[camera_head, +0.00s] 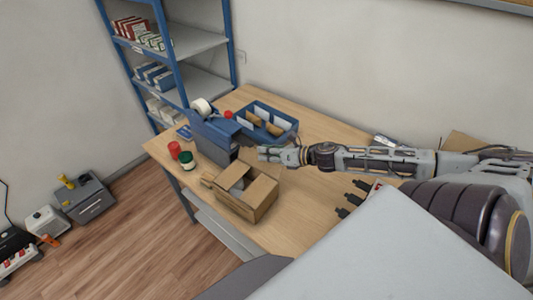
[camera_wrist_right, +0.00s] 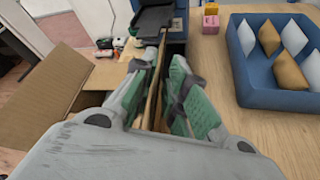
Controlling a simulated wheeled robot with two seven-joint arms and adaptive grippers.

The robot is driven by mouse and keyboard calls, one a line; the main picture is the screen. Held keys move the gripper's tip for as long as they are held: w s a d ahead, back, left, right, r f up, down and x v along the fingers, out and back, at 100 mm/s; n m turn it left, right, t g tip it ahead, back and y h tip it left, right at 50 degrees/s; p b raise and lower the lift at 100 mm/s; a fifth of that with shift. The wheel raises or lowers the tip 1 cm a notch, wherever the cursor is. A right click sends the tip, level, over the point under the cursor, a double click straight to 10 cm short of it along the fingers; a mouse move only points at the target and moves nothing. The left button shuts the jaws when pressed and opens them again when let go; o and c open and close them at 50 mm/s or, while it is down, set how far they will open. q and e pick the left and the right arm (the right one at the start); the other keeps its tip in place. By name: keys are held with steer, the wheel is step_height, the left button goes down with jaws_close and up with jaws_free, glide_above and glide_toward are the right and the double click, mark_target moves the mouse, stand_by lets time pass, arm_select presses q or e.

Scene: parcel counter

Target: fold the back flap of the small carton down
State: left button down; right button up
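The small open carton (camera_head: 237,206) stands near the counter's front edge in the head view. Its back flap stands up at the carton's far side, partly behind my right gripper (camera_head: 266,154). In the right wrist view the flap (camera_wrist_right: 151,112) shows edge-on as a thin brown strip between the two green-padded fingers of my right gripper (camera_wrist_right: 161,66). The fingers are apart, with a gap visible beside the strip; contact with it cannot be told. Another carton flap (camera_wrist_right: 40,88) spreads at the left of that view.
A blue divided tray (camera_head: 288,137) with several pouches lies behind the carton. A grey-blue dispenser (camera_head: 213,137) and red and green containers (camera_head: 187,160) stand to its left. The wooden counter (camera_head: 310,200) is bare right of the carton.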

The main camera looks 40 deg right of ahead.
steer(key=shift+o, duration=0.2)
stand_by(0.3)
steer(key=shift+s+d+r, duration=0.1)
steer(key=shift+s+d, duration=0.05)
steer(key=shift+s, duration=0.2)
steer(key=v, duration=0.4)
steer(key=shift+s+d+r, duration=0.15)
steer(key=shift+s+r, duration=0.1)
steer(key=shift+s, duration=0.05)
stand_by(0.7)
steer(key=shift+s+d+r, duration=0.15)
steer(key=shift+s+r, duration=0.05)
steer(key=shift+s, duration=0.15)
steer(key=shift+s+d, duration=0.3)
steer(key=shift+s, duration=0.15)
steer(key=shift+c, duration=0.5)
